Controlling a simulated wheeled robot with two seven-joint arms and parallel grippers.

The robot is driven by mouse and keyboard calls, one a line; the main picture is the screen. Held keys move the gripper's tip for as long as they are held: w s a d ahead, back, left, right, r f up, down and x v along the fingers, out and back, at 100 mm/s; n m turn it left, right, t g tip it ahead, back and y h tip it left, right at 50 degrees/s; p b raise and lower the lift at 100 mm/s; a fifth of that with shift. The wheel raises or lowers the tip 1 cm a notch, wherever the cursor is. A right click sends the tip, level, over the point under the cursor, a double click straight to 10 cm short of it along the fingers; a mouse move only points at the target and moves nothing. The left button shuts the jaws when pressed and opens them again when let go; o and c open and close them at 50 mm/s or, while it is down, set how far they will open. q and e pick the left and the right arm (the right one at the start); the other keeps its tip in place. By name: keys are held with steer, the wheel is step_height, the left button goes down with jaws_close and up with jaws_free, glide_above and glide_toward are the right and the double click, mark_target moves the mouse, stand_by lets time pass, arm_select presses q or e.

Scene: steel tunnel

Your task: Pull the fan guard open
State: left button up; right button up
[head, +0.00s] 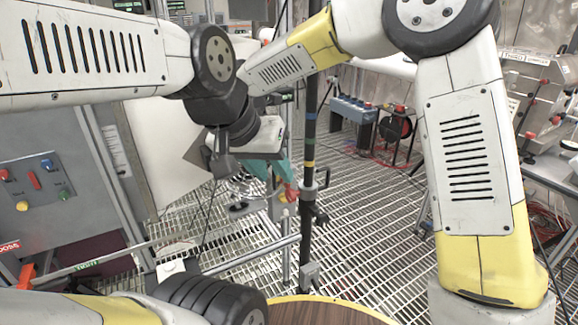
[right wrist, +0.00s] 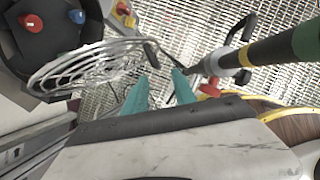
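The fan guard (right wrist: 95,62) is a round wire cage in the right wrist view, left of my right gripper's fingers. It sits in front of a dark round housing (right wrist: 62,35). A dark tab (right wrist: 152,55) at the guard's right edge lies just ahead of the fingers. My right gripper (right wrist: 162,82) has two teal fingers spread apart, with nothing seen held between them. In the head view the right gripper (head: 281,172) points down beside the guard (head: 243,187), which is partly hidden by my wrist. My left gripper is not in view.
A dark upright pole (head: 309,130) with coloured bands stands close to the right of my right gripper. A grey button cabinet (head: 40,185) is at left. A wooden round top (head: 320,312) is at the bottom. Open grated floor (head: 375,220) lies to the right of the pole.

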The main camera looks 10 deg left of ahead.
mark_target(273, 176)
steer(key=shift+w+a+f, duration=0.2)
steer(key=shift+w+f, duration=0.15)
steer(key=x, duration=0.7)
steer(key=shift+c, duration=0.4)
jaws_close()
steer(key=shift+r, duration=0.1)
stand_by(0.7)
